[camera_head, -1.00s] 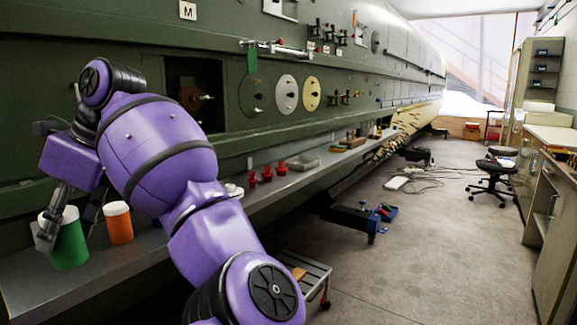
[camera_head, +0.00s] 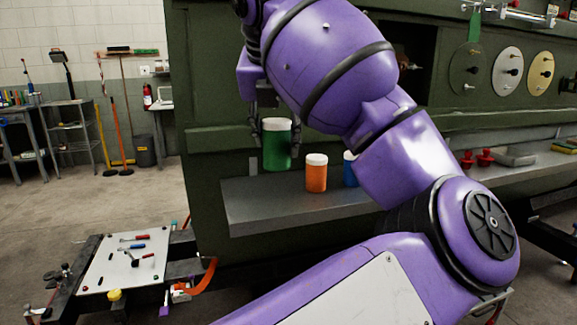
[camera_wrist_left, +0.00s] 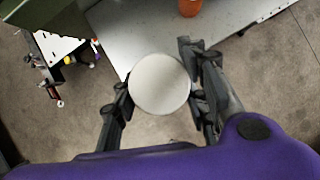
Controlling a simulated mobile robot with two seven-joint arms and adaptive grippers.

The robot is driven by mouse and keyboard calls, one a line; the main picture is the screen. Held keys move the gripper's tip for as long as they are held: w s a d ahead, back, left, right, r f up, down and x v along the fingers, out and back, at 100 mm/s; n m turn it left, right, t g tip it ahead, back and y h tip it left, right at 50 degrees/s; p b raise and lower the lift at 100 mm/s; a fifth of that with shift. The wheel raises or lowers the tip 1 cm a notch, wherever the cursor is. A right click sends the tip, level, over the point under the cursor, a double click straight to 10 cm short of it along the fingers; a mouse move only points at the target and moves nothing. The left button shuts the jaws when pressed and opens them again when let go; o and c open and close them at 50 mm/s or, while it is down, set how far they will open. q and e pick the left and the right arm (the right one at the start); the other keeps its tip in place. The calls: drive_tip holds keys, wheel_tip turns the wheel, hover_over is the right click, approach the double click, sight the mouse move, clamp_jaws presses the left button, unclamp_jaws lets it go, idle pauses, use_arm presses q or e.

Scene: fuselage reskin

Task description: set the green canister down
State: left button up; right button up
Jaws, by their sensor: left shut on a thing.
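The green canister (camera_head: 277,150) with a white lid is upright in the head view, at the left part of the grey shelf (camera_head: 262,208). My left gripper (camera_wrist_left: 158,82) is shut on it, a finger on either side. The canister's base appears a little above the shelf surface. In the wrist view its round white lid (camera_wrist_left: 160,84) overlaps the shelf's edge, with floor beyond, and hides what is under it. An orange canister (camera_head: 316,176) stands on the shelf just to its right, apart from it. My right gripper is not in view.
A blue canister (camera_head: 350,170) stands behind my arm, partly hidden. Red items (camera_head: 485,158) lie farther right on the shelf. Bare shelf lies in front of the canisters. A low stand with tools (camera_head: 130,255) is at lower left.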

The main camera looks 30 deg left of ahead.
use_arm(q)
drive_tip(key=w+a+f, duration=0.2)
drive_tip(key=a+f, duration=0.1)
drive_tip(key=f, duration=0.1)
drive_tip(key=w+a+f, duration=0.3)
drive_tip(key=a+f, duration=0.1)
drive_tip(key=w+a+f+b, duration=0.1)
drive_tip(key=w+a+f, duration=0.1)
drive_tip(key=a+f, duration=0.1)
drive_tip(key=shift+w+a+f, duration=0.2)
drive_tip(key=shift+w+f, duration=0.1)
drive_tip(key=shift+f, duration=0.5)
drive_tip(key=shift+f, duration=0.1)
drive_tip(key=o, duration=1.3)
drive_tip(key=shift+c, duration=0.2)
drive_tip(key=shift+s+d+r, duration=0.1)
drive_tip(key=shift+r, duration=0.25)
drive_tip(key=p+v, duration=0.1)
drive_tip(key=v, duration=1)
drive_tip(key=shift+s+r, duration=0.15)
drive_tip(key=shift+r, duration=0.05)
